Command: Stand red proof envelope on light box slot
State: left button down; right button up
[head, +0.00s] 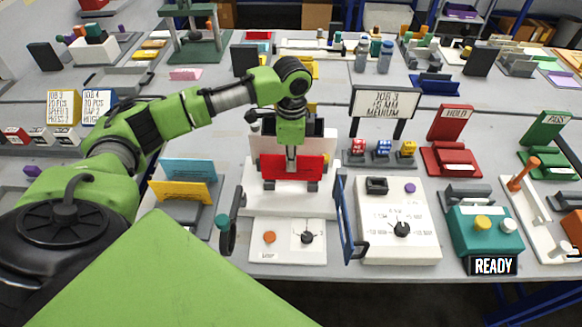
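The red proof envelope (311,168) is upright at the white light box (291,205), low over its front ledge between two small dark clips. My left gripper (291,172) comes down from above and is shut on the envelope's middle, with one finger in front of it. The other finger is hidden behind the envelope. I cannot tell whether the envelope's lower edge rests in the slot or hangs just above it. My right gripper is not in view.
A rack with yellow and blue envelopes (184,190) stands left of the light box. A blue panel with a handle (346,220) stands to its right, and a white control box (398,225) beyond. Red HOLD (452,127) and green PASS (547,130) stands are further right.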

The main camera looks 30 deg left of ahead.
pick_arm(q)
jog(key=f, duration=0.1)
jog(key=f+p, duration=0.1)
jog(key=f, duration=0.1)
jog(key=shift+w+a+f, duration=0.2)
jog(key=shift+w+a, duration=0.1)
jog(key=shift+f, duration=0.35)
jog(key=shift+f, duration=0.1)
jog(key=c, duration=2.3)
grip_release()
